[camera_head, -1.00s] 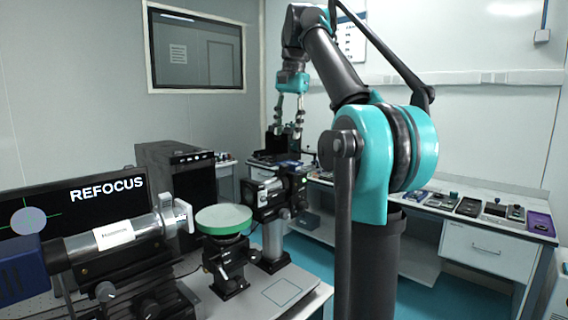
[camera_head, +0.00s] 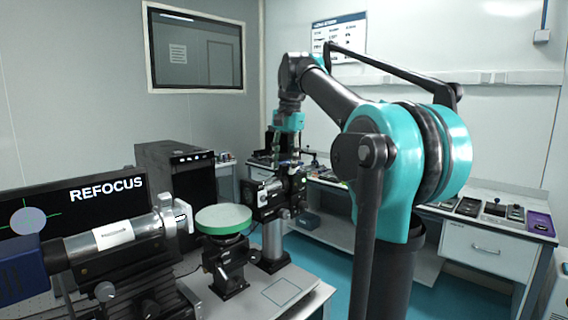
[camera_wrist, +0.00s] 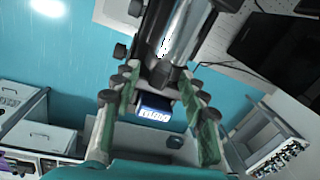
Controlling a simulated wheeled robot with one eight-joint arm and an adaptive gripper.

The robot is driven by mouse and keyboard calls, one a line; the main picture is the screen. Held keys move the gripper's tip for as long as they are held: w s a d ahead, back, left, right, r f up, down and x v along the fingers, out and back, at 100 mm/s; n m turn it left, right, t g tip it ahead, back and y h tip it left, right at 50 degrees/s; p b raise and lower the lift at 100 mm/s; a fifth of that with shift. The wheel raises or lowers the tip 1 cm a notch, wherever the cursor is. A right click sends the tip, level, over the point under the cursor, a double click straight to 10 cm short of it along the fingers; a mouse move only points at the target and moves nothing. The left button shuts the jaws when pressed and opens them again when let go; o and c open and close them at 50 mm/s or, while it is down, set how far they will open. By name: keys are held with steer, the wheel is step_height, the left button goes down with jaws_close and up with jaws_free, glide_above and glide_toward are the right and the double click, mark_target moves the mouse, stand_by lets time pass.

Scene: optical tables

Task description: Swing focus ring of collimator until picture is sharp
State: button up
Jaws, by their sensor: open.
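The collimator is probably the silver tube (camera_head: 110,238) with a white label at the left of the head view. A pale bracket-like part (camera_head: 182,214) sits at its right end; I cannot tell if this is the focus ring. The screen (camera_head: 85,200) behind it reads "REFOCUS" and shows a pale disc on green cross lines. My gripper (camera_wrist: 155,82) is open, with a finger on each side in the wrist view. In the head view it hangs just above a black optical unit (camera_head: 272,194) on a silver post. A dark part with a blue label (camera_wrist: 154,112) shows between my fingers.
A green-rimmed round plate (camera_head: 223,216) stands on a black mount between the tube and the black unit. A black computer case (camera_head: 172,170) stands behind. The right-hand bench (camera_head: 490,228) carries several small tools. Blue floor is open between the tables.

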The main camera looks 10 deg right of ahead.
mark_target(285, 179)
jaws_close()
steer(key=shift+s+d+f+t+y, duration=0.4)
steer(key=shift+s+t+y, duration=0.25)
steer(key=shift+t, duration=0.25)
steer(key=shift+s+d+f+t+y, duration=0.25)
steer(key=shift+s+d+t+y, duration=0.2)
steer(key=shift+t+y, duration=0.4)
jaws_free()
steer(key=shift+r, duration=0.1)
steer(key=v, duration=1.2)
steer(key=shift+a, duration=0.2)
steer(key=shift+s+d, duration=0.1)
steer(key=shift+s, duration=0.1)
